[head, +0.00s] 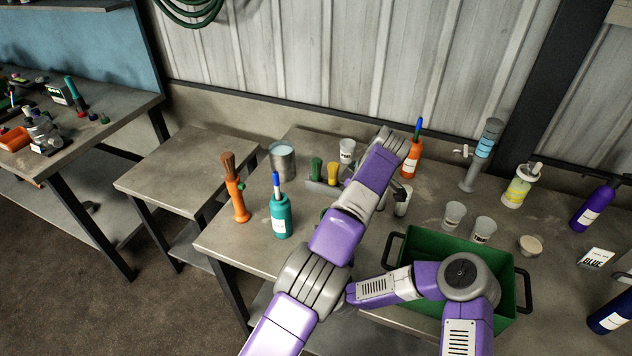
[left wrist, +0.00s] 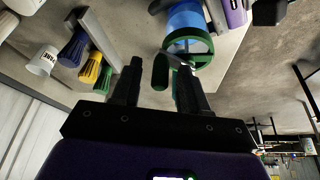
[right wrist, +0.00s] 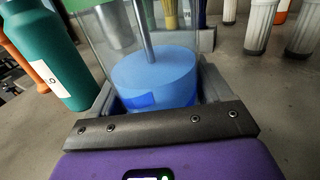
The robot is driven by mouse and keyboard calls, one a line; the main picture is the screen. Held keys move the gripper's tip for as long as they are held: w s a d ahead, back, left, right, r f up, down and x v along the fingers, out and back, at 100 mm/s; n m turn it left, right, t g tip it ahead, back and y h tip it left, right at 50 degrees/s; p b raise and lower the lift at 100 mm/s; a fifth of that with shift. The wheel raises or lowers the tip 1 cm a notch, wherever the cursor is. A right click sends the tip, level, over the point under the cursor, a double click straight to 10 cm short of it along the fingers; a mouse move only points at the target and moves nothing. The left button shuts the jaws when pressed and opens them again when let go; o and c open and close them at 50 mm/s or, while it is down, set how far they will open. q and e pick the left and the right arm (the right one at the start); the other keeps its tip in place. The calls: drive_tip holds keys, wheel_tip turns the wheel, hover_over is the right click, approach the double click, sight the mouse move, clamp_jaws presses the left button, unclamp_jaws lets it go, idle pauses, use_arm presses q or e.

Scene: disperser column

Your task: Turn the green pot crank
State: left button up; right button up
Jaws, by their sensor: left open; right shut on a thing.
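The pot has a clear wall, a blue inside and a green rim (left wrist: 188,45); its blue part (right wrist: 155,78) and a grey rod show in the right wrist view. In the head view it is mostly hidden behind my left arm. The green crank handle (left wrist: 160,71) sits on a short grey arm at the pot's green end. My left gripper (left wrist: 160,82) is open, with the handle between its two fingers, and I cannot tell whether they touch. My right gripper (right wrist: 157,90) is shut on the pot, one finger on each side.
A teal bottle (head: 281,215) and orange brush holder (head: 238,200) stand to the left. A tin (head: 283,160), brush rack (head: 322,183) and white cup (head: 347,150) stand behind. A green crate (head: 416,239) and clear cups (head: 454,214) are to the right.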

use_arm(q)
drive_tip(key=shift+s, duration=0.1)
drive_tip(key=s+a+m+g+h, duration=0.1)
drive_tip(key=s+a+m+h, duration=0.2)
drive_tip(key=m, duration=1)
drive_tip(key=s+a+m+g+h, duration=0.1)
drive_tip(key=s+a+m+h, duration=0.3)
drive_tip(key=m, duration=1)
wheel_tip(320, 180, up, 11)
drive_tip(key=a+h, duration=0.1)
drive_tip(key=a, duration=0.1)
drive_tip(key=shift+w+a, duration=0.2)
drive_tip(key=shift+w, duration=0.1)
